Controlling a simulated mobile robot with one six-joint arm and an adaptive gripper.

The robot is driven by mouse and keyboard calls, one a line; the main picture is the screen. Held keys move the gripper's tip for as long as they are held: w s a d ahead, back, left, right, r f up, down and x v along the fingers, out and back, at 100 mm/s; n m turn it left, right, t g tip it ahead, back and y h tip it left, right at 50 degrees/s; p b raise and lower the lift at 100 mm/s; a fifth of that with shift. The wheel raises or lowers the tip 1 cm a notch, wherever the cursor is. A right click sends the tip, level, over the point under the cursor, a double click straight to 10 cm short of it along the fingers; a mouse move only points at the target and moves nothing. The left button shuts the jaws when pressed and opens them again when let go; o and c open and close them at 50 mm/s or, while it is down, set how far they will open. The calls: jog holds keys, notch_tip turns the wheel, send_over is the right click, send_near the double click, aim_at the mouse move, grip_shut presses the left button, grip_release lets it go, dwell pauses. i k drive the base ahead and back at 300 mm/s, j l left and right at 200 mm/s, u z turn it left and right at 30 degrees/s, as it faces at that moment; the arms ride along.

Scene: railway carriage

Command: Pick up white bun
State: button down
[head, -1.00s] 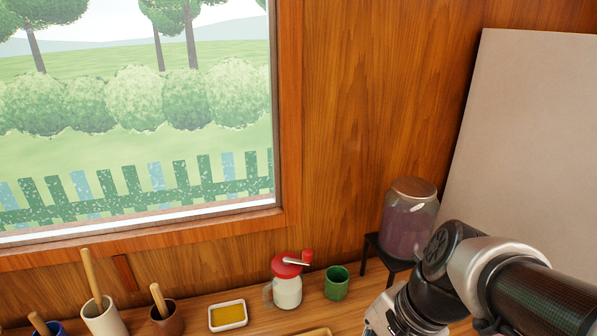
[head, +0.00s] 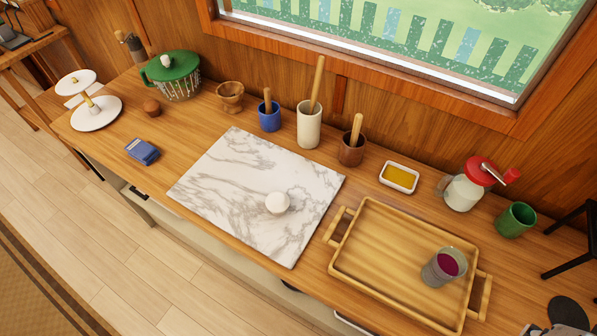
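A small round white bun (head: 278,203) sits on a white marble slab with grey veins (head: 225,165), right of the slab's middle. Nothing covers it. My gripper is not in view. Only a dark, rounded part that looks like my arm shows at the bottom right corner, far from the bun.
Right of the slab is a wooden tray (head: 375,262) holding a glass of dark red drink (head: 443,267). Behind stand a brown pot (head: 351,150), cream pot (head: 310,125) and blue pot (head: 269,117). A blue box (head: 142,151) lies left on the table (head: 150,185).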

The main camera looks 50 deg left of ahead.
aim_at(277, 203)
jog(key=u, duration=0.4)
jog(key=j+u, duration=0.1)
jog(key=u, duration=0.7)
jog(key=j+u, duration=0.1)
jog(key=u, duration=0.7)
jog(key=i+j+z, duration=0.15)
jog(key=j+z, duration=0.15)
jog(key=i+j+z, duration=0.15)
jog(key=j+z, duration=0.15)
jog(key=i+j+z, duration=0.1)
jog(key=j+z, duration=0.2)
jog(key=j, duration=0.1)
